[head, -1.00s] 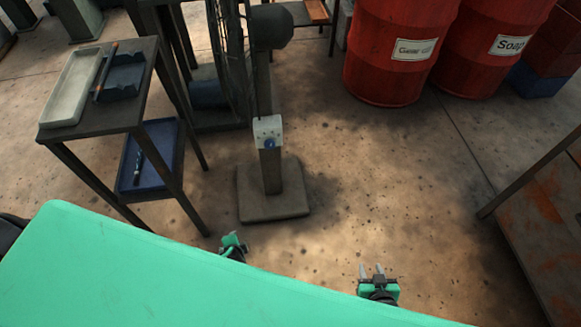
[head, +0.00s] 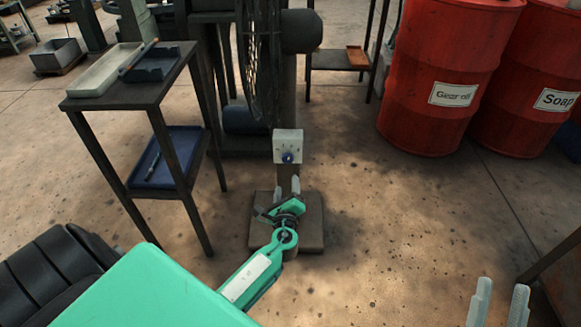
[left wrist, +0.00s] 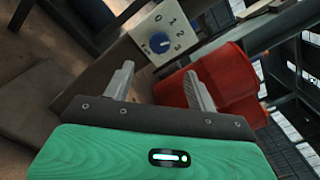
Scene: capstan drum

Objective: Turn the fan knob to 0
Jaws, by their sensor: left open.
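The fan knob (head: 287,156) is a small blue dial on a white control box (head: 288,139) atop a short post with a square base. In the left wrist view the knob (left wrist: 160,43) sits beside the printed marks 0, 1, 2 and 3; I cannot tell which one it points to. My left gripper (head: 287,187) is open and empty, just below and in front of the box, apart from the knob. In the left wrist view its fingers (left wrist: 160,72) are spread, with the knob beyond them. My right gripper (head: 500,292) is open and empty at the lower right.
The fan (head: 260,60) stands behind the control post. A dark table (head: 120,97) with trays is on the left. Red drums (head: 440,75) stand at the back right. A table edge (head: 553,262) is at far right. The floor between is clear.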

